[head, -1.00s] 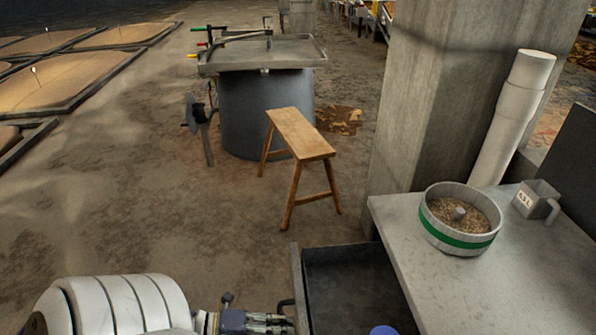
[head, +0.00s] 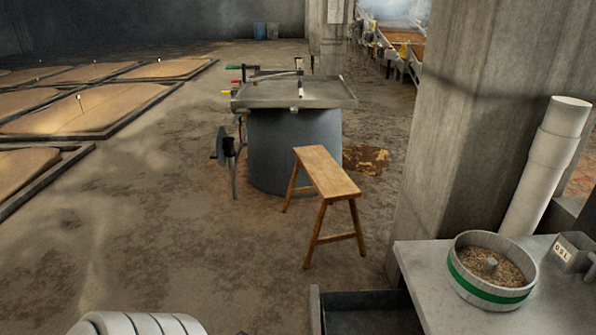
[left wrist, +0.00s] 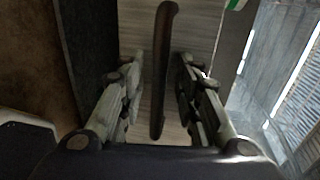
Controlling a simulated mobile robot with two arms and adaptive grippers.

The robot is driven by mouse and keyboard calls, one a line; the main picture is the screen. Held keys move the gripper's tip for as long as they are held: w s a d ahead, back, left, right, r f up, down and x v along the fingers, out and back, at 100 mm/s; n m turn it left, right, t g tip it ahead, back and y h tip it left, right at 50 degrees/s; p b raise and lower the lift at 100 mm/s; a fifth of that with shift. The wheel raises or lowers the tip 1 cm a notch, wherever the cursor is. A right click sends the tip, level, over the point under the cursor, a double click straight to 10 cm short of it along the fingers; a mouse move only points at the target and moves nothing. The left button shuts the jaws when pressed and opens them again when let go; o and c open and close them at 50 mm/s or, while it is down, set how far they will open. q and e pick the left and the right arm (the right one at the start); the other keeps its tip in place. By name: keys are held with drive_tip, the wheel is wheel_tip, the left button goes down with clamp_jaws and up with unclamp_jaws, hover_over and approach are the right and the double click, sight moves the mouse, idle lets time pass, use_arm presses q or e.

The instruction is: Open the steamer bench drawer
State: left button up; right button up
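The steamer bench (head: 415,265) is a grey-topped bench at the lower right of the head view. Its drawer stands pulled out to the left, with its edge (head: 316,312) and dark, empty-looking inside (head: 370,315) showing; the lower part is cut off by the frame. In the left wrist view the dark bar handle (left wrist: 160,90) runs up the middle in front of a grey panel. My left gripper (left wrist: 161,75) has one finger on each side of the handle, with visible gaps, so it is open around it. My right gripper is in neither view.
A green-banded round container of grain (head: 492,268) and a grey measuring cup (head: 572,252) stand on the bench. A wooden stool (head: 327,178), a large vat (head: 292,150) and a concrete pillar (head: 465,130) stand beyond.

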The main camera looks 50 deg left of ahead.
use_arm(q)
drive_tip(key=v, duration=1.1)
drive_tip(key=shift+s+a, duration=0.25)
drive_tip(key=shift+s, duration=0.05)
